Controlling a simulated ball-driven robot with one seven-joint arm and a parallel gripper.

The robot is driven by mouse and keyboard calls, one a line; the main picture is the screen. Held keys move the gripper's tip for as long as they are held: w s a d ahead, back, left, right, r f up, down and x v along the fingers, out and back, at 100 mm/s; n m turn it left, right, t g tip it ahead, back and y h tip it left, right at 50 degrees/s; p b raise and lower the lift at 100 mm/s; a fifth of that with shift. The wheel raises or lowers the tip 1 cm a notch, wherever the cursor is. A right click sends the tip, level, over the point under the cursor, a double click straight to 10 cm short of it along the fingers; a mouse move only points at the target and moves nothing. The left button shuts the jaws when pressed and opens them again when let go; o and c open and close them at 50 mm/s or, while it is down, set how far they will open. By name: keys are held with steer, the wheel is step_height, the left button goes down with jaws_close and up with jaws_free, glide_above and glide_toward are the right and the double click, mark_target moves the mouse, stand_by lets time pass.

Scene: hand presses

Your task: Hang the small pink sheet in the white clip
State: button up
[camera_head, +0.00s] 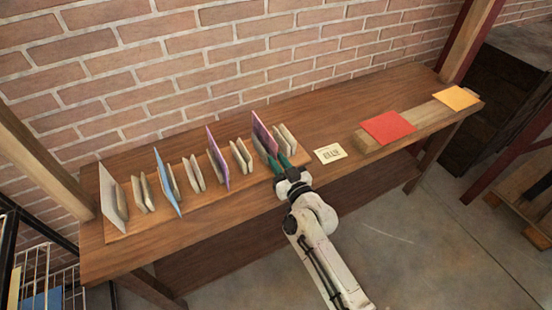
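A small pinkish sheet (263,134) stands upright near the right end of the row on the wooden board. My gripper (278,164) reaches the front edge of the board, with its green fingers at the lower front of this sheet. I cannot tell whether the fingers touch or grip the sheet. Pale, whitish clips stand in a row on the board: one at the right end (287,140), one left of the pinkish sheet (240,156), and others farther left (194,174) (144,193). No sheet stands clearly in these four.
A purple-edged sheet (217,160), a blue sheet (167,183) and a whitish sheet (112,198) stand upright in the row. Right of the board lie a printed card (329,154), a red sheet (388,127) and a yellow sheet (456,98). A brick wall (200,60) rises behind.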

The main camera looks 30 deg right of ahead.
steer(key=shift+w, duration=0.45)
jaws_close()
stand_by(0.3)
step_height(320, 180, up, 8)
steer(key=p, duration=0.7)
steer(key=shift+f, duration=0.25)
steer(key=shift+s, duration=0.1)
steer(key=s, duration=0.6)
steer(key=shift+s, duration=0.4)
